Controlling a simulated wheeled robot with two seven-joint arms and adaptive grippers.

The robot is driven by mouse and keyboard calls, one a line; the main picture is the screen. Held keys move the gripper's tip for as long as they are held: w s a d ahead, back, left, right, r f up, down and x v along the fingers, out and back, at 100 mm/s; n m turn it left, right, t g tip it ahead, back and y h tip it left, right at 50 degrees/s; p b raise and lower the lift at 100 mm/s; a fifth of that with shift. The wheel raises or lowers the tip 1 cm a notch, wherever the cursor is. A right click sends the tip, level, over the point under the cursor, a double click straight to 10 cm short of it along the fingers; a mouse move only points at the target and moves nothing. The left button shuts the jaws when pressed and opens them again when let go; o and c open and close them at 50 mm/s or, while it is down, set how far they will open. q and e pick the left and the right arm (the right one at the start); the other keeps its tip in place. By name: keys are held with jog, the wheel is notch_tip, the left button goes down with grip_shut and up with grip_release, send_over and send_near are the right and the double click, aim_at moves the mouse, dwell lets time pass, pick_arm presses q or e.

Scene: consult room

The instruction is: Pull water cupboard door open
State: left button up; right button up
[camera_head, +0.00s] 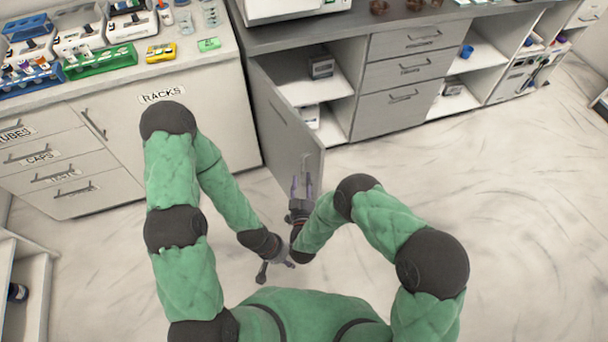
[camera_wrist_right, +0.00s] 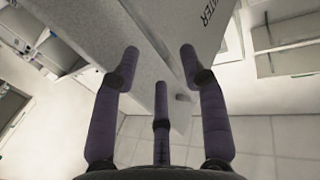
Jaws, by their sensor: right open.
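The water cupboard door (camera_head: 290,135) stands swung out from the counter, and shelves show behind it. In the right wrist view the door (camera_wrist_right: 150,45) carries the letters "TER", the rest cut off or hidden. My right gripper (camera_head: 302,183) is at the lower front end of the door, near its free edge.
Inside the cupboard, boxes (camera_head: 321,67) sit on the shelves. Drawers (camera_head: 405,70) adjoin it on the right. The racks cabinet (camera_head: 190,110) stands to the left of the door. The floor (camera_head: 530,200) to the right is clear.

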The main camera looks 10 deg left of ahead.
jog(key=s, duration=0.3)
jog(key=shift+s+d, duration=0.25)
dwell(0.4)
jog(key=s+d+f+m+g, duration=0.2)
jog(key=d+f+g, duration=0.7)
jog(key=f, duration=0.1)
jog(key=s+d+m+g+y, duration=0.1)
jog(key=s+d+g, duration=0.2)
jog(key=s, duration=0.5)
jog(key=s+d+r+g, duration=0.1)
jog(key=s+d+g, duration=0.3)
jog(key=s, duration=0.5)
jog(key=shift+s+d+r+m+g+y+p, duration=0.25)
jog(key=shift+m+g+y+p, duration=0.2)
jog(key=shift+g, duration=0.25)
